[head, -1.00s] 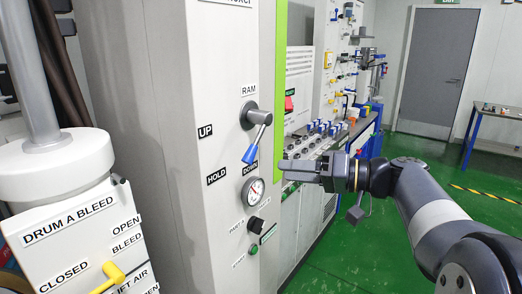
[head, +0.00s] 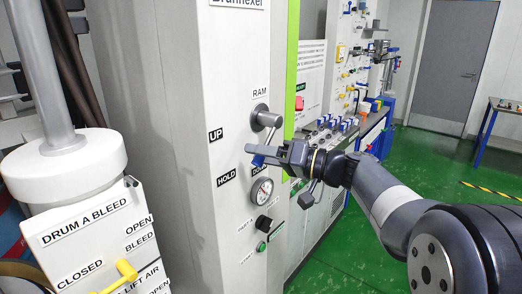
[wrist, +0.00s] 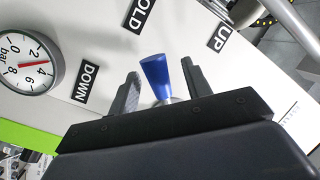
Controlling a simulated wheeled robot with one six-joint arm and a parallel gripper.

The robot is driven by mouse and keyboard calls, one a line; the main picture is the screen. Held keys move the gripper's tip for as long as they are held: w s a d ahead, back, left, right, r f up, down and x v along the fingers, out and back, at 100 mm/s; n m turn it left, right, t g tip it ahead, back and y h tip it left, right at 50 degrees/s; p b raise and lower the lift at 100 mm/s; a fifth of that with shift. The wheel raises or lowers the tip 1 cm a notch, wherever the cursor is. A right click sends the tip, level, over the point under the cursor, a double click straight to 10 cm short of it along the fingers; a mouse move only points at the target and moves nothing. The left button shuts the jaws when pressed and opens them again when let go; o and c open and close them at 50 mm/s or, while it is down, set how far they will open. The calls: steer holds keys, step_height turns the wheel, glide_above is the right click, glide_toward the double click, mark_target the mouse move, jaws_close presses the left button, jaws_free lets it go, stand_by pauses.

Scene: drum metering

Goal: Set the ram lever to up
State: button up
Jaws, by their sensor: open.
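The ram lever has a grey hub (head: 262,119) below the RAM label, and a blue handle (head: 258,161) that hangs down from it. My gripper (head: 254,152) is in front of the handle and covers part of it in the head view. In the wrist view the blue handle (wrist: 154,72) stands between my two open fingers, with a gap on each side. The UP label (head: 216,135) and HOLD label (head: 227,176) are on the panel to the left. The DOWN label (wrist: 85,82) shows clearly in the wrist view and is partly hidden in the head view.
A pressure gauge (head: 262,191) sits below the lever, with a black knob (head: 263,223) and a green button (head: 261,246) under it. The drum A bleed unit (head: 85,235) with a yellow handle (head: 122,274) stands at left.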

steer(key=shift+a, duration=0.1)
steer(key=shift+c, duration=0.3)
jaws_close()
